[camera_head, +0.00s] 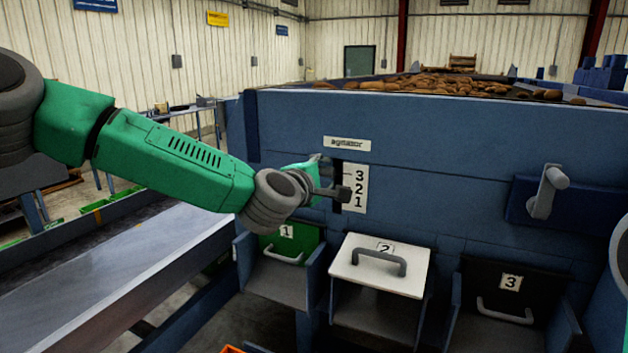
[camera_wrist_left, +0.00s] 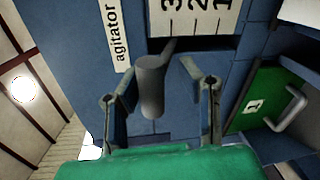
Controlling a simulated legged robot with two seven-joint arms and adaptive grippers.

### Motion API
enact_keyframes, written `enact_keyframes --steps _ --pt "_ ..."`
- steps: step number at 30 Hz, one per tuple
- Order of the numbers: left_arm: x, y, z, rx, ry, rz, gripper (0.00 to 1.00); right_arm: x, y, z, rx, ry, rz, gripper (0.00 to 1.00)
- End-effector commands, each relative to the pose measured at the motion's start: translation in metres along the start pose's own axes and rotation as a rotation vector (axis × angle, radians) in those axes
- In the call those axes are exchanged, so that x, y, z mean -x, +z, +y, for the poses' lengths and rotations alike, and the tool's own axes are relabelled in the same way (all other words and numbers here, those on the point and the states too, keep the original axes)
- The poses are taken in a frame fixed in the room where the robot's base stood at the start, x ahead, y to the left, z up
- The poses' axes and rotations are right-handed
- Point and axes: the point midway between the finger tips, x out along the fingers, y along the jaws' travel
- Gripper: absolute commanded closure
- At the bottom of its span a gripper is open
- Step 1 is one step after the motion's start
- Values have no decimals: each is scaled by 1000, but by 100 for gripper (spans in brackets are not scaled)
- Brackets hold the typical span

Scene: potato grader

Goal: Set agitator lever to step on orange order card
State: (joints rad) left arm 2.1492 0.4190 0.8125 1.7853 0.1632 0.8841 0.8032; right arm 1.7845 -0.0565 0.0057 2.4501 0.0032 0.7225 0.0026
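The agitator lever has a grey cylindrical handle (camera_wrist_left: 151,85), seen in the left wrist view below a white 3-2-1 scale (camera_wrist_left: 195,20). The scale also shows in the head view (camera_head: 355,188), beside a dark vertical slot under the agitator label (camera_head: 347,144). My left gripper (camera_head: 328,190) is at the slot and hides most of the lever there. In the wrist view its two fingers (camera_wrist_left: 160,92) are spread on either side of the handle, with gaps. The stem meets the slot nearest the 3 in that slanted view; the exact step is unclear. No order card is readable.
Below stand a green door 1 (camera_head: 283,246), a white door 2 (camera_head: 380,264) and a black door 3 (camera_head: 508,283), each with a handle. A grey crank (camera_head: 548,190) sticks out at right. Potatoes (camera_head: 450,85) fill the hopper. A conveyor (camera_head: 110,265) runs at left.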

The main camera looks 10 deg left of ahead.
Motion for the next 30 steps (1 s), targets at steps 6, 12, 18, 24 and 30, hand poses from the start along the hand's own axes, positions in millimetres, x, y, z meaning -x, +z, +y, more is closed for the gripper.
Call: enact_keyframes --steps 6,12,18,24,30 --pt "48 2 0 -1 0 -2 67 0 0 0 0 0 0 60" --pt "75 4 0 -2 0 -1 67 0 -1 1 0 -1 -1 60" --pt "84 4 0 -3 1 -1 67 0 -1 0 0 0 -1 60" --pt "84 4 0 -3 1 -1 67 -1 -3 0 0 0 -3 60" --pt "84 4 0 -3 1 -2 67 -1 -4 0 0 -1 -2 60"
